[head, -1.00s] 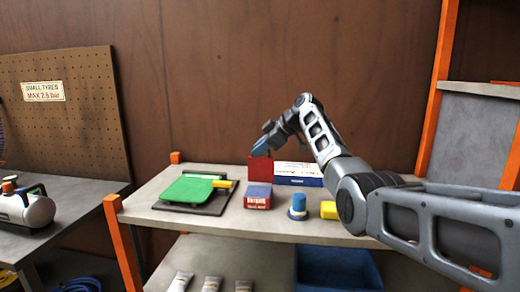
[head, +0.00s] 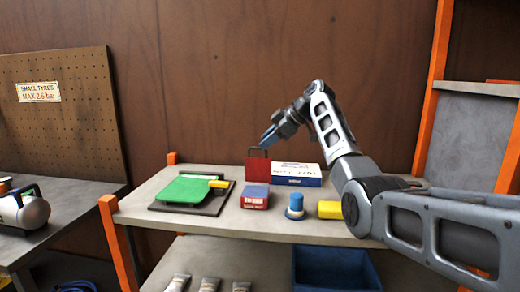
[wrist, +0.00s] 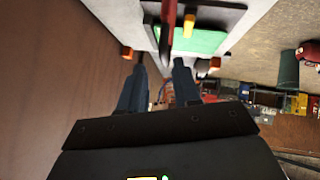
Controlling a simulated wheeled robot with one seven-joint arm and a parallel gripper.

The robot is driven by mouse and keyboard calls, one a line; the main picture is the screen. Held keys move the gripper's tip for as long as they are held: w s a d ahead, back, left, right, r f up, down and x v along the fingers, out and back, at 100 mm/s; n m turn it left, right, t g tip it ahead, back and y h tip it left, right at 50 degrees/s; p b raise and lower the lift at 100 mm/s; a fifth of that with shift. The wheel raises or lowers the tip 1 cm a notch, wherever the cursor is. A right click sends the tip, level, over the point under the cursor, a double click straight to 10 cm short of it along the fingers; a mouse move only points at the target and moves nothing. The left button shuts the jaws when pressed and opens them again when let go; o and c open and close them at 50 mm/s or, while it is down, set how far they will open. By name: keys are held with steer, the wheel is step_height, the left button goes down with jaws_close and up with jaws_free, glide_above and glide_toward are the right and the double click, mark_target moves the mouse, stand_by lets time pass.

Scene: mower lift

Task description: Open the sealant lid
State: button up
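I cannot tell for sure which item is the sealant. A blue-capped container (head: 295,206) stands near the shelf's front edge. A flat green piece (head: 186,190) with a yellow part lies on a dark plate at the left; it also shows in the wrist view (wrist: 198,41). A red block (head: 257,169) with a dark loop on top stands upright behind. My gripper (head: 268,138) is just above the red block, pointing down and left. In the wrist view, its two fingers (wrist: 159,75) are apart with nothing seen between them. A red thing (wrist: 168,22) lies beyond them.
A white and blue box (head: 297,173) is right of the red block. A red and blue box (head: 255,197) and a yellow item (head: 330,210) sit on the shelf (head: 230,222). Several tubes (head: 209,284) and a blue bin (head: 336,269) are below. An orange post (head: 437,90) rises at right.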

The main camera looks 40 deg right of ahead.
steer(key=shift+v, duration=1.45)
steer(key=shift+w+r, duration=0.1)
steer(key=shift+w, duration=0.05)
